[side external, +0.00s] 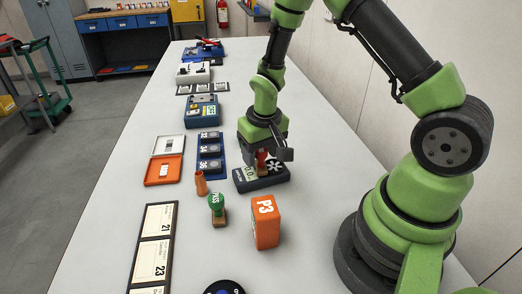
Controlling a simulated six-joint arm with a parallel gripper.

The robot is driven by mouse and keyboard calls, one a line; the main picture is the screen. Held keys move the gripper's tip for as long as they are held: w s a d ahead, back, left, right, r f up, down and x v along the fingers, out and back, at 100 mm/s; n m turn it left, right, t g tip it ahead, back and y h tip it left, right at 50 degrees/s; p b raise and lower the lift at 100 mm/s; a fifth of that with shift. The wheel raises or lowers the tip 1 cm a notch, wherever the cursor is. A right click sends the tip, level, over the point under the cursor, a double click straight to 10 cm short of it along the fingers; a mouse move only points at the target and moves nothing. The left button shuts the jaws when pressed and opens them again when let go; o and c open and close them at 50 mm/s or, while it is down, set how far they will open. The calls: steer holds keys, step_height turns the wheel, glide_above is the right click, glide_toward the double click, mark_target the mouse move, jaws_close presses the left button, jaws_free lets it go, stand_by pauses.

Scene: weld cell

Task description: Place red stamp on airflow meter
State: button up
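The airflow meter (262,182) appears to be the dark blue device with a green display and a white fan mark, lying on the table below my gripper. The red stamp (262,158) shows only as a small red piece under my gripper, over the meter's far side. Whether it touches the meter is hidden. My gripper (268,155) points down right above the meter, around or beside the red piece. One finger shows to the right of the red piece; the other is not clear, so I cannot tell how far the fingers are closed.
A blue tray (210,165) and an orange-and-white open box (163,171) lie left.

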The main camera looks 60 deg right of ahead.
step_height(320, 180, up, 12)
steer(key=s, duration=0.1)
step_height(320, 180, up, 8)
steer(key=t, duration=0.2)
glide_above(264, 154)
steer(key=s+a, duration=0.3)
steer(key=s, duration=0.2)
steer(key=s+a+r+t+y, duration=0.2)
steer(key=s+a+r+t, duration=0.1)
steer(key=s, duration=0.6)
step_height(264, 154, up, 2)
steer(key=shift+s+a+r+t+y, duration=0.1)
steer(key=shift+s+a+t+y, duration=0.25)
steer(key=shift+a, duration=0.2)
